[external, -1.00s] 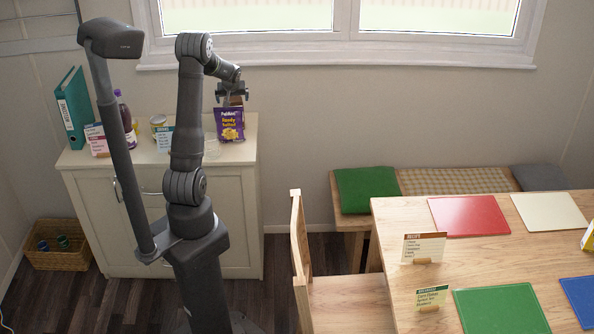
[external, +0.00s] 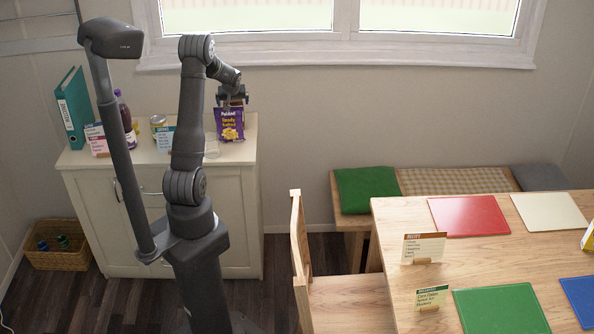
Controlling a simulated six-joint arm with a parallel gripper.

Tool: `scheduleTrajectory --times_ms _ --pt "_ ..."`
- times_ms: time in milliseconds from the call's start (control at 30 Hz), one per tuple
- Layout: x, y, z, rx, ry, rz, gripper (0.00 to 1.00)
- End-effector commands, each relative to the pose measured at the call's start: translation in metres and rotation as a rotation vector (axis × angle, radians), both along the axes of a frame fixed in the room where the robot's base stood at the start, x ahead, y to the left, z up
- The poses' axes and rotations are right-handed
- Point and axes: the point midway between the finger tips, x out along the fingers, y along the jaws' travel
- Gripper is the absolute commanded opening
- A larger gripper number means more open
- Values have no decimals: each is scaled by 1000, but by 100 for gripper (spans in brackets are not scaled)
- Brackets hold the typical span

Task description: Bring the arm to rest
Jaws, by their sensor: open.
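My gripper (external: 233,98) is at the end of my raised, bent arm, over the right end of the cream cabinet (external: 225,205). It is open. It sits right at the top of a purple packet (external: 229,124) that stands upright on the cabinet top. From this view I cannot tell whether the fingers are around the packet, touching it or only in front of or behind it. The fingertips are small and dark here. A clear container (external: 211,147) stands just left of the packet, partly hidden by my arm.
The cabinet top also holds a teal binder (external: 73,105), a dark bottle (external: 126,118), a tin (external: 158,122) and small cards. A window (external: 430,20) is behind. A chair (external: 298,250), a bench and a wooden table (external: 395,225) with coloured mats are at the right.

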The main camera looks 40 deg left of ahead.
Motion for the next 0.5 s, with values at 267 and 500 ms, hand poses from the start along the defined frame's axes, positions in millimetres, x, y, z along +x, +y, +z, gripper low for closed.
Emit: scheduleTrajectory --times_ms 267,500 --pt "-14 -17 34 1 -2 0 98" --pt "-26 -33 66 1 -2 -1 98"
